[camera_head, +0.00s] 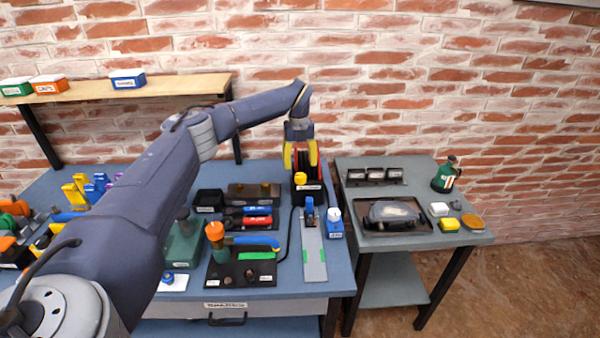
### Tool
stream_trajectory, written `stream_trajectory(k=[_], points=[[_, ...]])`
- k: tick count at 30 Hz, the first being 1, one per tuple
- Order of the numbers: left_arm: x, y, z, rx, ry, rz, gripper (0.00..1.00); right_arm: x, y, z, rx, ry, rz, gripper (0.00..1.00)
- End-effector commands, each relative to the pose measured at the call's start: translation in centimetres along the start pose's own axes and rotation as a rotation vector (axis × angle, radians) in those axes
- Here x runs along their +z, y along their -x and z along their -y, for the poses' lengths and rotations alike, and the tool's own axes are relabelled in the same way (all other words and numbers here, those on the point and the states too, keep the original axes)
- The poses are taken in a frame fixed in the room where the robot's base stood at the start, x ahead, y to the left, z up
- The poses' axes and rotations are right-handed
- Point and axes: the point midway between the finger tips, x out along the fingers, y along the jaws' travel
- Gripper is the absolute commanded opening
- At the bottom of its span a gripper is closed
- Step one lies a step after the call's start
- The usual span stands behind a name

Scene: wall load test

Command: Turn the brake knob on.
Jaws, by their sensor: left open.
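My left arm reaches in from the left across the blue bench. Its gripper (300,165) has yellow fingers pointing down, spread apart and empty. It hangs above and in front of a black unit (309,191) with a white label, near the back of the bench. A round yellow knob (300,178) sits on this unit, just below the fingertips. It looks like the brake knob, but the label is too small to read. Red and black parts of the unit show between the fingers. Whether the fingers touch the unit cannot be told. My right gripper is not in view.
A black tool tray (222,275) is to the left. A grey side table (425,180) stands right. A wooden shelf (190,86) runs along the brick wall.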

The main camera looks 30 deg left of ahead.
Motion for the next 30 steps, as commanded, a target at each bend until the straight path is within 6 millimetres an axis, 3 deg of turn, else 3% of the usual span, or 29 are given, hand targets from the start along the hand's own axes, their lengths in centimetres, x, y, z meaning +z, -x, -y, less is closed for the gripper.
stream_trajectory(k=[6, 12, 30], points=[[0.1, 3.4, 0.0, 0.0, 0.001, 0.002, 0.59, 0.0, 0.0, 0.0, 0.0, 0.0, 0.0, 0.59], [0.0, 5.0, 0.0, 0.001, 0.001, 0.001, 0.59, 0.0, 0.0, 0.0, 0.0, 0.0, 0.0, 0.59], [0.0, 5.5, 0.0, 0.0, 0.0, -0.001, 0.59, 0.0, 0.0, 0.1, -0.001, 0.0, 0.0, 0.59]])
